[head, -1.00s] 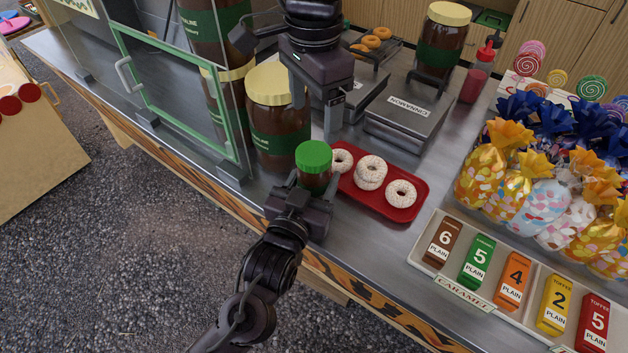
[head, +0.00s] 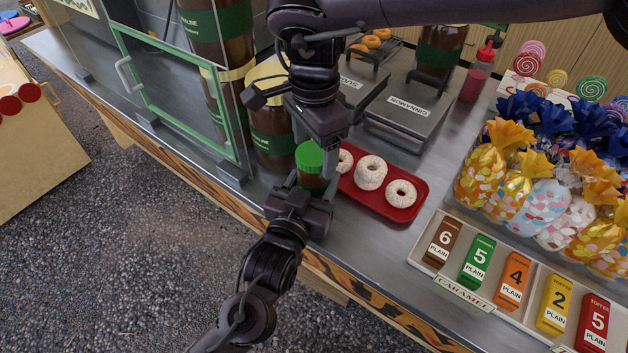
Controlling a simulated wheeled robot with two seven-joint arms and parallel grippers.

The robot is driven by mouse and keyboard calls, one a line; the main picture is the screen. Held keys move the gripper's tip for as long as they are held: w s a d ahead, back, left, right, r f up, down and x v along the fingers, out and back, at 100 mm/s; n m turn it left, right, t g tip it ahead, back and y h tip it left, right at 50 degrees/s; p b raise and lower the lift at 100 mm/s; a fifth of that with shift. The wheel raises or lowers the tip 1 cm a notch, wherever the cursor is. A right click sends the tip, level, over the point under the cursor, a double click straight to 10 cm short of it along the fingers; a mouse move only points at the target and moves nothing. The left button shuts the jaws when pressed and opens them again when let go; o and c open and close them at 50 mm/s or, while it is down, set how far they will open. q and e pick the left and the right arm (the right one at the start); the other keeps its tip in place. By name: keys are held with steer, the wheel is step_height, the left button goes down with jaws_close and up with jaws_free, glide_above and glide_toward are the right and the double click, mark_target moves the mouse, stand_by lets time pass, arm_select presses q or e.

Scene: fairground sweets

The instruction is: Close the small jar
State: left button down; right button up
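The small jar (head: 309,181) has brown contents and stands upright near the counter's front edge. Its green lid (head: 309,156) sits on top; I cannot tell how tightly. My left gripper (head: 311,186) is shut on the jar's body from the front and hides its lower part. My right gripper (head: 314,147) points down from above, with its fingers apart at the lid. One finger is just right of the lid, and the other is behind its upper left side. I cannot see whether they touch the lid.
A red tray (head: 410,211) with white-sprinkled doughnuts (head: 370,170) lies just right of the jar. A large jar (head: 272,135) stands behind to the left, beside the green-framed glass case (head: 180,100). Waffle irons (head: 408,108) stand behind. Wrapped sweets (head: 545,190) and the caramel box (head: 463,290) are at right.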

steer(key=c, duration=0.9)
steer(key=m, duration=0.4)
steer(key=shift+m, duration=0.4)
steer(key=shift+c, duration=0.2)
steer(key=m, duration=0.4)
steer(key=shift+m, duration=0.4)
steer(key=m, duration=0.4)
steer(key=shift+m, duration=0.3)
steer(key=m, duration=1.2)
steer(key=shift+m, duration=0.4)
steer(key=m, duration=0.9)
steer(key=shift+f, duration=0.1)
steer(key=o, duration=1.1)
steer(key=shift+o, duration=0.2)
step_height(320, 180, up, 12)
